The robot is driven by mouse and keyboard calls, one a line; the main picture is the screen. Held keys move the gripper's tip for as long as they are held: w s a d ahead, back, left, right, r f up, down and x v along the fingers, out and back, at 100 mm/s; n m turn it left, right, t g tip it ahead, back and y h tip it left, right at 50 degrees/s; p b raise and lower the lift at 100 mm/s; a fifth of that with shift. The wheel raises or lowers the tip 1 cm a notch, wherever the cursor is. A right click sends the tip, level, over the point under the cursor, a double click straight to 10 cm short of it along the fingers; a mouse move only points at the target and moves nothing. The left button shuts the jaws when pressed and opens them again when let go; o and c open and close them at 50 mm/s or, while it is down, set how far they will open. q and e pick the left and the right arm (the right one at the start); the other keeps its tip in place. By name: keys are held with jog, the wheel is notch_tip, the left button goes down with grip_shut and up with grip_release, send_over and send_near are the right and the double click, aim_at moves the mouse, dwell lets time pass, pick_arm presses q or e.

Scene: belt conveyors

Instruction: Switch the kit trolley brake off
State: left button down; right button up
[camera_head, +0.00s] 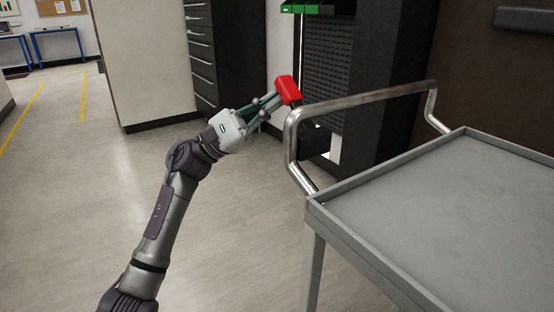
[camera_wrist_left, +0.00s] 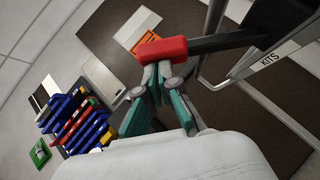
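The kit trolley has a grey top (camera_head: 450,200) and a bent metal push bar (camera_head: 365,100) at its far end. A red brake handle (camera_head: 288,90) shows just left of the push bar. In the left wrist view the red handle (camera_wrist_left: 162,50) sits on the end of a black lever (camera_wrist_left: 225,42). My left gripper (camera_head: 272,98) reaches it from the left. Its fingertips (camera_wrist_left: 157,68) are close together and meet the handle's near edge; they do not visibly straddle it. The lever's pivot cannot be made out. My right gripper is not in view.
A "KITS" label (camera_wrist_left: 268,60) shows on the trolley frame. A dark drawer cabinet (camera_head: 201,55) and a black perforated panel (camera_head: 328,70) stand behind the handle. The floor (camera_head: 80,170) to the left is clear. Blue bins (camera_wrist_left: 62,108) show in the wrist view.

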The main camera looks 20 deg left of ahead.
pick_arm(q)
jog(key=shift+s+r, duration=0.1)
jog(key=shift+r, duration=0.1)
jog(key=v, duration=1.2)
jog(key=shift+f, duration=0.1)
